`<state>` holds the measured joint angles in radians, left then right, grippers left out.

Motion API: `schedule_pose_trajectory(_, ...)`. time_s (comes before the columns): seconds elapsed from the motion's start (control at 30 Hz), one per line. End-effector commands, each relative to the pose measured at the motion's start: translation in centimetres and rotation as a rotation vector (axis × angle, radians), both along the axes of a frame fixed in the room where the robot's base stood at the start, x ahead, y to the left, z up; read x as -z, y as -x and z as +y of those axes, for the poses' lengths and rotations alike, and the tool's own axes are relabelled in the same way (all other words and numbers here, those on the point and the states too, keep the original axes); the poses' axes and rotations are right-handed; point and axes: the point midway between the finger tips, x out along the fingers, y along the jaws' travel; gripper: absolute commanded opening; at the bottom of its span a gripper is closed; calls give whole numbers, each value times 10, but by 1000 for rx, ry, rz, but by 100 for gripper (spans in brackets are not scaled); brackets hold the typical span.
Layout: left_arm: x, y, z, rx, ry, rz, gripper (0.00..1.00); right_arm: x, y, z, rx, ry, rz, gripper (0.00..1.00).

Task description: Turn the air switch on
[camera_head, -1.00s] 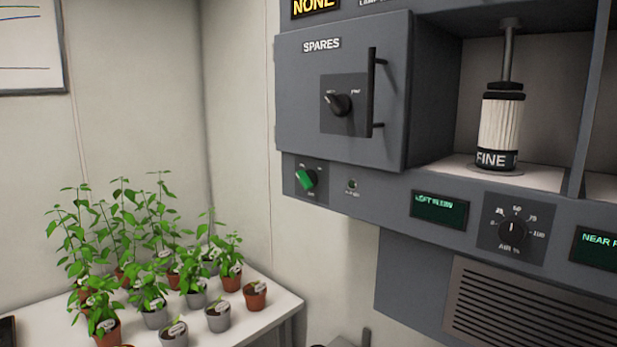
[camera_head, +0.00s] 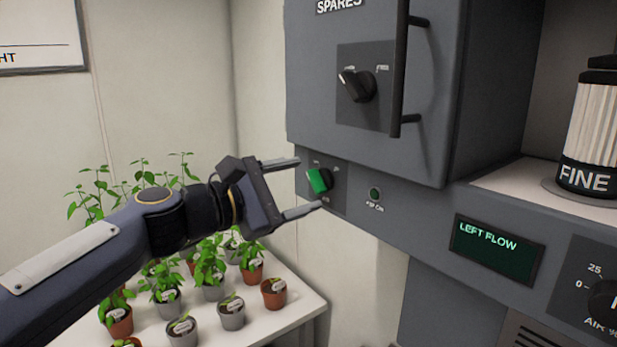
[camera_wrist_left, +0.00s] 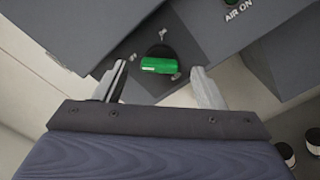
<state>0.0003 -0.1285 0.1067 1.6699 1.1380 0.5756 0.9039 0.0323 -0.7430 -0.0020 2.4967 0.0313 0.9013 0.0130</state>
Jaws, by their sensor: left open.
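The air switch is a green rotary knob (camera_head: 319,180) on a dark plate at the lower left of the grey cabinet front. My left gripper (camera_head: 312,184) is open in front of it, with one finger above and one below the knob in the head view. In the left wrist view the green knob (camera_wrist_left: 161,66) lies between the two spread fingertips (camera_wrist_left: 160,69). I cannot tell whether either finger touches it. A small round lamp (camera_head: 375,193) labelled "AIR ON" sits right of the switch and looks dark green. My right gripper is out of view.
Above the switch is the SPARES door (camera_head: 365,30) with a black knob (camera_head: 356,86) and a vertical bar handle (camera_head: 400,70). A LEFT FLOW display (camera_head: 497,250) is to the right. Potted plants stand on a white table (camera_head: 308,303) below my left arm.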

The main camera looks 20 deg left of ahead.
Motion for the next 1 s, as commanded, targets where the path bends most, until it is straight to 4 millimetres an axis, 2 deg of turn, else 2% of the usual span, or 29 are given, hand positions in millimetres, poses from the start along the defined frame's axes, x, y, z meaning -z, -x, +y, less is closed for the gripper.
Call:
schedule_pose_trajectory(0.2,-1,-16,-13,1,-1,0,64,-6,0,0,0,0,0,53)
schedule_pose_trajectory(0.5,0,-18,-14,0,-2,-1,62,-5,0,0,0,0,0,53)
schedule_pose_trajectory(0.83,0,-17,-14,0,-2,-1,19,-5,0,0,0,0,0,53)
schedule_pose_trajectory(1.0,1,-17,-14,0,-7,-6,19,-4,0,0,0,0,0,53)
